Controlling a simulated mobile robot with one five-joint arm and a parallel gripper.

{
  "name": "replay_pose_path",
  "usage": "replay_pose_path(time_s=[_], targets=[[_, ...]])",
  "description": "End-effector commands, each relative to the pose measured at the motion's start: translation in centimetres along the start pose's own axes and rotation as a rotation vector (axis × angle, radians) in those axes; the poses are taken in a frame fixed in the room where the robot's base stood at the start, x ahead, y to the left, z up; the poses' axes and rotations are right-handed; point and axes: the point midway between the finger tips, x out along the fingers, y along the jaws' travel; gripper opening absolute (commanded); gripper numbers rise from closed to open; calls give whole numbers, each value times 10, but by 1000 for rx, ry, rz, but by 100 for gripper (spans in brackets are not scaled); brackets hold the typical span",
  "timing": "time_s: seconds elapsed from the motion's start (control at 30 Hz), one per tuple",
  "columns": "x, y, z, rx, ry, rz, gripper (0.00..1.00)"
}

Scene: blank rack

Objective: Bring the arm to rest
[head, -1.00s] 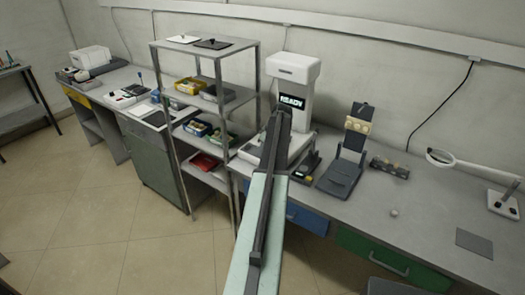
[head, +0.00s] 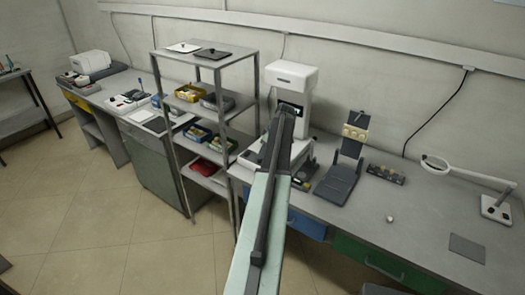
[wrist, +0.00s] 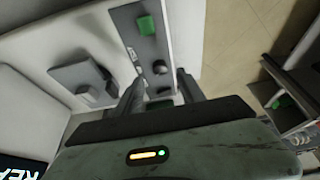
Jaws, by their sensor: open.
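My arm (head: 262,215) reaches up and away from the bottom of the head view. Its far end lies in front of the white machine (head: 291,76) on the bench and covers most of that machine's display. The fingers are too small to make out there. In the wrist view my gripper (wrist: 160,90) has its two dark fingers apart. No held object shows between them. Part of a lit display (wrist: 18,172) shows at the lower left corner.
An open metal shelf (head: 208,56) with bins stands left of the arm. Right of the white machine are a dark stand (head: 338,182), a small block rack (head: 386,174) and a magnifier lamp (head: 436,162) on the grey bench (head: 350,212). The floor (head: 90,230) at left is clear.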

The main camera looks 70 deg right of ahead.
Motion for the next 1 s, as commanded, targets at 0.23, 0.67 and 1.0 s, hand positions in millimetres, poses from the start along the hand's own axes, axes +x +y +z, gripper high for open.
replay_pose_path(time_s=[0.23,0.67,1.0], targets=[[-33,0,-1,0,0,-1,46],[-30,-1,-1,-1,0,-1,46],[31,-124,-148,-229,0,-95,46]])
